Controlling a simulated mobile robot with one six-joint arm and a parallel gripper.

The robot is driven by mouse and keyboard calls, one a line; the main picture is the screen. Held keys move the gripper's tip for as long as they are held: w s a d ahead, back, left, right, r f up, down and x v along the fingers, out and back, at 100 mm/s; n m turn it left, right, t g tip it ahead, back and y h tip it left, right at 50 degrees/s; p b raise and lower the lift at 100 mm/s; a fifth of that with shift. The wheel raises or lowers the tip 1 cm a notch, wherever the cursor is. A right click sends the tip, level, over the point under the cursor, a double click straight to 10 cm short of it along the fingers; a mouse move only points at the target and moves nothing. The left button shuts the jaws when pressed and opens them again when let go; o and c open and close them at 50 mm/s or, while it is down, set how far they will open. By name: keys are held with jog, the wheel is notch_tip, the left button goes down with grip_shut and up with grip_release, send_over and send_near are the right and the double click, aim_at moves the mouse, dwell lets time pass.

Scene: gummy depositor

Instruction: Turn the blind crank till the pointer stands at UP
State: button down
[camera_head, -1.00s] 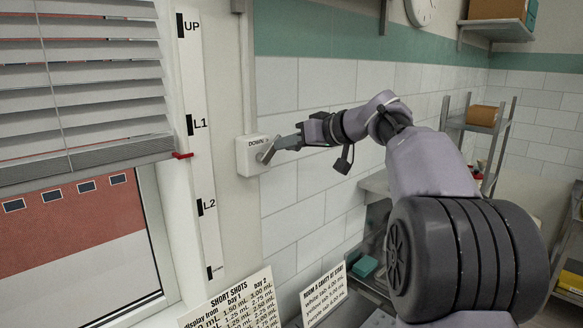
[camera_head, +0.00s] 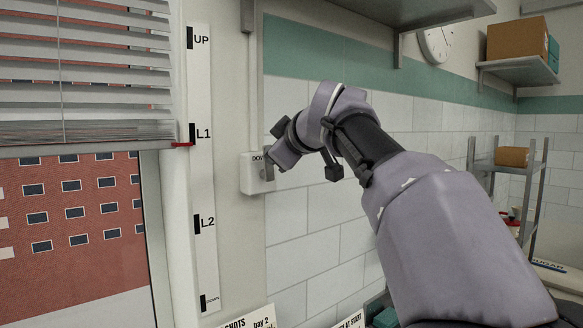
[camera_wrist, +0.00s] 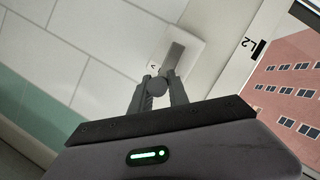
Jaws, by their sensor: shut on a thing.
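The blind crank sits on a white wall box (camera_head: 254,183) right of the level strip (camera_head: 203,170). Its grey arm (camera_wrist: 174,58) and round knob (camera_wrist: 158,85) show in the wrist view. My gripper (camera_wrist: 158,78) is shut on the knob, one finger on each side. In the head view my gripper (camera_head: 275,143) is at the upper side of the box and partly hides the crank. The red pointer (camera_head: 184,144) stands just below the L1 mark, well under UP (camera_head: 199,40). The blind (camera_head: 95,125) hangs with its bottom edge level with the pointer.
Tiled wall runs right of the crank. A shelf (camera_head: 420,12) juts out above my arm, with a wall clock (camera_head: 436,42) beside it. Printed cards (camera_head: 250,318) stand below the box. A rack (camera_head: 512,165) stands at the right.

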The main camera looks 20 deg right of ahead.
jog(key=a+n+b, duration=0.1)
jog(key=b, duration=0.1)
jog(key=s+a+f+n+t+h+b, duration=0.1)
jog(key=n+b, duration=0.1)
jog(key=shift+a+f+t, duration=0.15)
jog(key=shift+f+t, duration=0.05)
jog(key=shift+t, duration=0.1)
jog(key=shift+s+a+f+n+t+b, duration=0.15)
jog(key=shift+a+f+n+t+b, duration=0.45)
jog(key=shift+n+b, duration=1.15)
jog(key=shift+s+a+f+n+t+b, duration=0.2)
jog(key=shift+f+n+t+b, duration=0.8)
jog(key=shift+n, duration=1.25)
jog(key=shift+s+a+f+n+t+b, duration=0.15)
jog(key=shift+a+f+n+t+b, duration=0.35)
jog(key=shift+n+b, duration=1.3)
jog(key=shift+d+f+n+y, duration=0.1)
jog(key=shift+f+n+y, duration=0.05)
jog(key=shift+n+y, duration=0.2)
jog(key=c, duration=1.3)
grip_release()
